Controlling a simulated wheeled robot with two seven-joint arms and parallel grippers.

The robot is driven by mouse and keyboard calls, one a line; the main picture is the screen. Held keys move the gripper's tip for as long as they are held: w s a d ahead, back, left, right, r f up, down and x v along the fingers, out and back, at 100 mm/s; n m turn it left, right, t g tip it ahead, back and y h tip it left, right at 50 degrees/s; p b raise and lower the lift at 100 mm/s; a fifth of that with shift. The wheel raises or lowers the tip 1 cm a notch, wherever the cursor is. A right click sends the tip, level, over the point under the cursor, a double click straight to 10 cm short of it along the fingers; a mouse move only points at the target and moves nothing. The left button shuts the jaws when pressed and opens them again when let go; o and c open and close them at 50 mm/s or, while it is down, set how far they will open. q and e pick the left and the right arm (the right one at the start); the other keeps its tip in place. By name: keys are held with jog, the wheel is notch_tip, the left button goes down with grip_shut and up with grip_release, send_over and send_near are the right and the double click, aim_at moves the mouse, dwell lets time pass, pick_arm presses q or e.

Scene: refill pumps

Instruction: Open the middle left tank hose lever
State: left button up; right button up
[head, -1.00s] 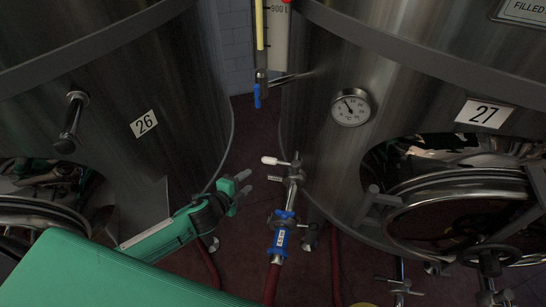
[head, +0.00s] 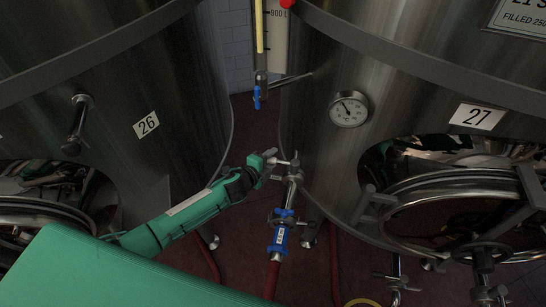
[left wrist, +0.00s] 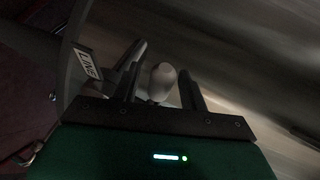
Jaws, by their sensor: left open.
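The hose lever is on a metal valve (head: 293,177) beside tank 27. Its white handle end (left wrist: 162,82) shows in the left wrist view, between the two dark fingers of my left gripper (left wrist: 160,68). In the head view the left gripper (head: 270,157) is at the handle and covers most of it. The left gripper is open, with the white end between its fingers; I cannot tell whether a finger touches it. Below the valve is a blue hose coupling (head: 281,236) on a red hose (head: 272,281). My right gripper is not in view.
Steel tank 26 (head: 170,80) stands on the left and tank 27 (head: 420,90) on the right, with a narrow gap between them. A blue-handled valve (head: 257,97) hangs above the lever. A round gauge (head: 348,108) sticks out of tank 27.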

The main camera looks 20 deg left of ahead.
pick_arm(q)
jog(key=shift+x, duration=0.75)
grip_shut()
jog(key=shift+s+d+f+n+t+y+b, duration=0.15)
jog(key=shift+s+n+y+b, duration=0.15)
jog(key=shift+n+y, duration=0.15)
jog(key=shift+s+f+n+t+y+b, duration=0.1)
jog(key=shift+s+n+t+y+b, duration=0.05)
jog(key=shift+s+n+y+b, duration=0.25)
jog(key=n+y, duration=0.1)
jog(key=s+y+b, duration=0.1)
jog(key=n+y+b, duration=0.1)
jog(key=y, duration=0.1)
jog(key=shift+s+r+n, duration=0.25)
jog(key=shift+s+n, duration=0.1)
jog(key=shift+s, duration=0.05)
grip_release()
